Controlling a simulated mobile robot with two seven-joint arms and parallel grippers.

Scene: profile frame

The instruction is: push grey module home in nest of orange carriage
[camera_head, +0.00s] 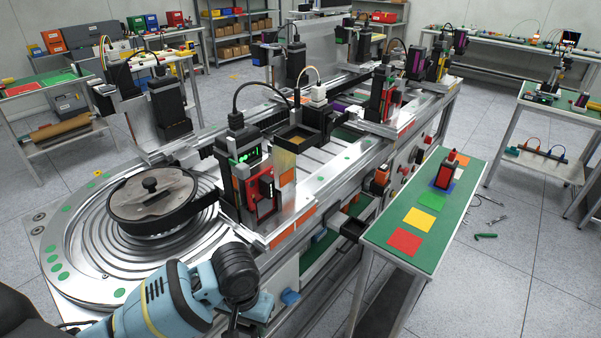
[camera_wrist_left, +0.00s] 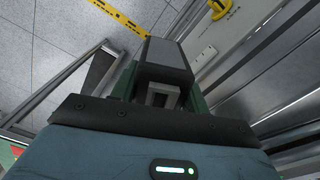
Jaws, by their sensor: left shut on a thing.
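My left gripper (camera_head: 237,318) is low at the bottom of the head view, in front of the machine line, with its fingertips largely hidden by my blue wrist. In the left wrist view, it (camera_wrist_left: 162,82) is shut on a dark grey block, which I take as the grey module (camera_wrist_left: 167,56). The block sticks out beyond the jaws over the floor, apart from any nest. Orange plates (camera_head: 305,218) show on the front side of the line in the head view. I cannot tell which part is the orange carriage, and its nest is not clear. My right gripper is not in view.
A round silver turntable (camera_head: 85,235) is at the left end of the machine line. A narrow green-topped table (camera_head: 385,255) with coloured squares stands to the right. Grey floor is open beyond it. The left wrist view shows metal frame rails on both sides and yellow floor tape (camera_wrist_left: 120,15).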

